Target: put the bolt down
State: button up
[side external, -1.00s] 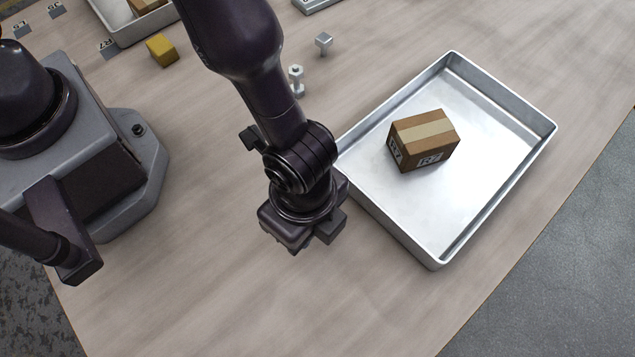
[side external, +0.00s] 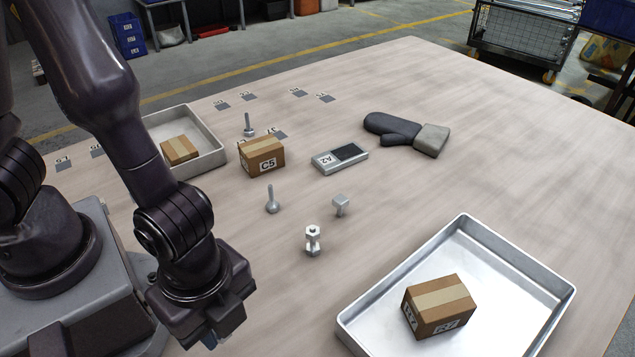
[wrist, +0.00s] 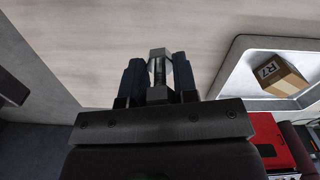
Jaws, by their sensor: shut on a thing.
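My gripper (side external: 212,335) is low at the left front of the table in the side view, left of the large metal tray. In the wrist view my gripper (wrist: 157,85) is shut on a grey metal bolt (wrist: 158,62), whose head shows between the two dark fingers. The rest of the bolt is hidden by the fingers, and the side view barely shows it. Bare wood tabletop (wrist: 100,40) lies beyond the fingers. Whether the bolt touches the table cannot be told.
The metal tray (side external: 375,310) holds a carton (side external: 440,305) marked R7. A bolt with nuts (side external: 312,240), a thin-shanked bolt (side external: 272,200) and a small metal block (side external: 341,204) stand mid-table. Behind are carton C5 (side external: 262,156), a grey A2 case (side external: 340,158) and a glove (side external: 405,134).

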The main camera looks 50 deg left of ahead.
jog(key=w+a+n, duration=0.4)
jog(key=w+a, duration=0.1)
jog(key=w, duration=0.3)
jog(key=w+a+n, duration=0.4)
jog(key=w+a, duration=0.1)
jog(key=w, duration=0.4)
jog(key=w+a+r+n, duration=0.1)
jog(key=w+a+n, duration=0.35)
jog(key=a, duration=0.35)
jog(key=w+a+r+n, duration=0.1)
jog(key=w+a+n, duration=0.2)
jog(key=w+a, duration=0.45)
send_over(331, 159)
jog(key=f, duration=0.9)
jog(key=shift+s, duration=0.3)
jog(key=shift+w+f, duration=0.15)
jog(key=shift+f, duration=0.05)
jog(key=shift+w+f, duration=0.1)
jog(key=shift+f, duration=1.5)
